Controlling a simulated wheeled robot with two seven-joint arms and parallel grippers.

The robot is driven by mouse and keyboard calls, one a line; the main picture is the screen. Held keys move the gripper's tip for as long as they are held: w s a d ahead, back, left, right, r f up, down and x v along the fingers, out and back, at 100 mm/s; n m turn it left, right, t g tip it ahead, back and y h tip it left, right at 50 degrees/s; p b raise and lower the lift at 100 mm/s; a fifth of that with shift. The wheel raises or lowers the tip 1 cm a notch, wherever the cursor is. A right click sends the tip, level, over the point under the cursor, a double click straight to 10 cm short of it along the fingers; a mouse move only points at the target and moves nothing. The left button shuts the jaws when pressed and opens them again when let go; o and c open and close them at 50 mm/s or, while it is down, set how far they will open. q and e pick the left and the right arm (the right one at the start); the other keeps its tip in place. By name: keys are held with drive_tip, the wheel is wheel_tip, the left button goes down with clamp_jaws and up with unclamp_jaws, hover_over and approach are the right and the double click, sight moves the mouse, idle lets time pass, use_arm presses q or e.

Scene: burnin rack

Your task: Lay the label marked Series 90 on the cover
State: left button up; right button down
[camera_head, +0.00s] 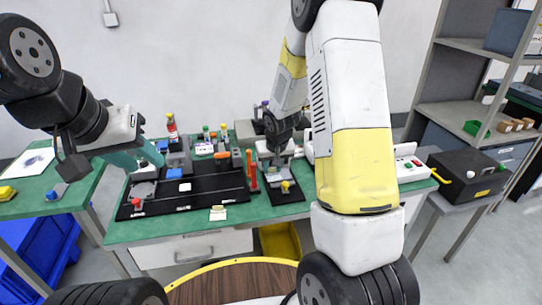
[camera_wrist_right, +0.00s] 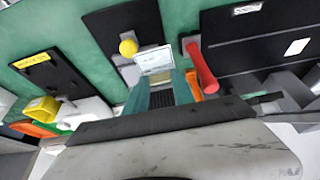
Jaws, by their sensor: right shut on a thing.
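My right gripper (camera_head: 278,150) is over the bench, left of my right forearm in the head view. In the right wrist view its teal fingers (camera_wrist_right: 168,92) are shut on a small pale plate (camera_wrist_right: 154,60) with faint marks, which looks like a label; its wording is too small to read. The plate is above a black fixture with a yellow knob (camera_wrist_right: 128,47). I cannot tell whether it touches anything below, or which surface is the cover. My left gripper (camera_head: 146,156) has its teal fingers apart, above the left end of the bench.
A black rack base (camera_head: 225,190) with a white tag (camera_head: 185,187) lies on the green bench (camera_head: 150,232). A red handle (camera_wrist_right: 203,68) stands beside the right gripper. A red-knobbed fixture (camera_head: 137,203) is at the left. A black case (camera_head: 465,176) stands on a side table.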

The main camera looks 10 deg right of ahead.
drive_tip(key=w+d, duration=0.1)
drive_tip(key=w, duration=0.1)
drive_tip(key=w+d, duration=0.2)
drive_tip(key=w, duration=0.1)
drive_tip(key=shift+w+d+f, duration=0.35)
drive_tip(key=shift+f, duration=0.05)
wheel_tip(320, 180, down, 3)
drive_tip(key=shift+f, duration=0.2)
drive_tip(key=c, duration=0.7)
unclamp_jaws()
drive_tip(key=shift+c, duration=0.2)
drive_tip(key=s+f+v, duration=0.1)
drive_tip(key=s+v, duration=0.1)
drive_tip(key=v, duration=2.1)
drive_tip(key=s+a+r, duration=0.1)
drive_tip(key=s+r, duration=0.2)
drive_tip(key=s, duration=0.4)
drive_tip(key=s+a+r+t+y, duration=0.1)
drive_tip(key=s+r, duration=0.3)
drive_tip(key=s, duration=0.4)
drive_tip(key=s+a+r+y, duration=0.1)
drive_tip(key=s+a+r, duration=0.1)
drive_tip(key=s, duration=0.5)
drive_tip(key=shift+s+a+r+t, duration=0.15)
drive_tip(key=shift+a+r+t, duration=0.2)
drive_tip(key=shift+r, duration=0.3)
